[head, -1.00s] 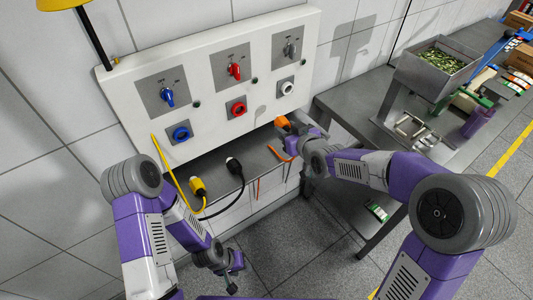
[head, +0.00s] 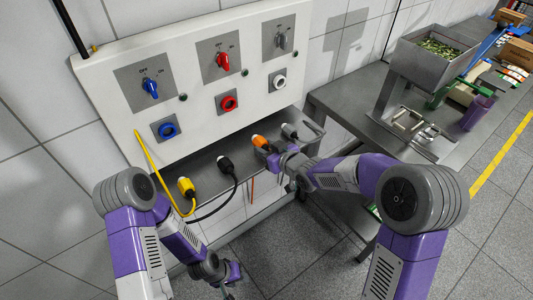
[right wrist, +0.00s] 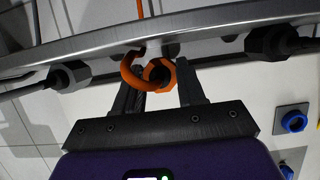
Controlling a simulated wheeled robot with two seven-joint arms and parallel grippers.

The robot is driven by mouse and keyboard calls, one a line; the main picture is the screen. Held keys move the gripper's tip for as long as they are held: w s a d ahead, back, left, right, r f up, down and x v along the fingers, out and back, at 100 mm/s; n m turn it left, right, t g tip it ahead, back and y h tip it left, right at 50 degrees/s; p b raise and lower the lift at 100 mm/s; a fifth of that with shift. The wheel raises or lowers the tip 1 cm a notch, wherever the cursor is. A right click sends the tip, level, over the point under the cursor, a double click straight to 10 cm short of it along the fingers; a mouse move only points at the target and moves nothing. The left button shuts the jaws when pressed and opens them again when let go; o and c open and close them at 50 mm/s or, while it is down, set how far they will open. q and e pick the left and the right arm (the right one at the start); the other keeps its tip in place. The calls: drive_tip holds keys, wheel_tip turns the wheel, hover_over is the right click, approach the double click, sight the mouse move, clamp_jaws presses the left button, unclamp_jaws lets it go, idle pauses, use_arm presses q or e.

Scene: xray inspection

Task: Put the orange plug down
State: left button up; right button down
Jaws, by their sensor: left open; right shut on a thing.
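The orange plug (head: 259,141) is at the shelf of the panel, between the black plug (head: 225,164) and the grey plug (head: 289,131). My right gripper (head: 268,149) is shut on it; whether the plug touches the shelf I cannot tell. In the right wrist view the orange plug (right wrist: 160,71) sits between the two dark fingers (right wrist: 161,88), close to the metal shelf edge, with its orange cable looped beside it. My left gripper (head: 230,274) is open and empty, low in front of the shelf, apart from everything.
The shelf (head: 204,160) also holds a yellow plug (head: 186,187) at its left. Above are blue (head: 167,129), red (head: 228,103) and white (head: 279,82) sockets, each with a switch. A metal table (head: 345,100) stands at the right.

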drive_tip(key=shift+f, duration=0.55)
drive_tip(key=shift+r, duration=0.15)
